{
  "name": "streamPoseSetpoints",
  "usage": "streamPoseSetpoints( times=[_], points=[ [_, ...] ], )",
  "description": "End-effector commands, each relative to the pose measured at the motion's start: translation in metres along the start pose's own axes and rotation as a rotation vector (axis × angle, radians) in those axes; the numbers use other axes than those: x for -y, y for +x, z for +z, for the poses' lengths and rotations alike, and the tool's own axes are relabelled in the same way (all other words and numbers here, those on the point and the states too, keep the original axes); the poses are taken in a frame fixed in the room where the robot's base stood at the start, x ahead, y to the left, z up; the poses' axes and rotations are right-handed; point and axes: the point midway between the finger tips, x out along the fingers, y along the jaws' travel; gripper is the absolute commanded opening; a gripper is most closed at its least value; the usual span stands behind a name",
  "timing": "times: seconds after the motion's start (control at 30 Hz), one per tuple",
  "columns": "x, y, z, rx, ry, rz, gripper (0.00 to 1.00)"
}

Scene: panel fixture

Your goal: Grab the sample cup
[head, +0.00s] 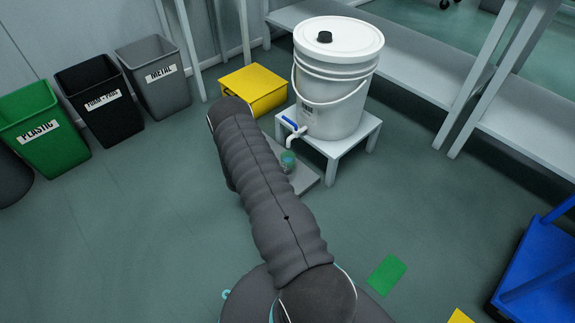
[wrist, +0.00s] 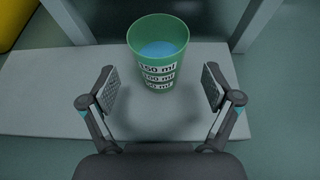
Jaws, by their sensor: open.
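The sample cup (wrist: 158,52) is green with white volume labels and holds blue liquid. It stands upright on a pale grey slab (wrist: 40,105) in the wrist view. My gripper (wrist: 160,90) is open, with one finger to each side and the cup just beyond the fingertips, between their lines. Nothing is between the pads. In the head view the cup (head: 288,160) shows only as a small part beside my arm, below the tap; my arm hides the gripper there.
A white bucket (head: 333,95) with a blue-handled tap (head: 292,126) stands on a small white stool (head: 345,142) behind the cup. A yellow box (head: 255,88) is to its left. Bins line the left wall. A blue cart (head: 540,265) is at the right.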

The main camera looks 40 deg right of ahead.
Motion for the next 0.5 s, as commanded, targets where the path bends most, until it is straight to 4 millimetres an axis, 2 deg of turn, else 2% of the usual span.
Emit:
streamPoseSetpoints(
  times=[0.33,0.5],
  points=[
    [0.0,0.043,-0.001,0.001,0.003,-0.004,0.88],
    [-0.001,0.05,0.0,0.0,0.0,0.0,0.88]
  ],
)
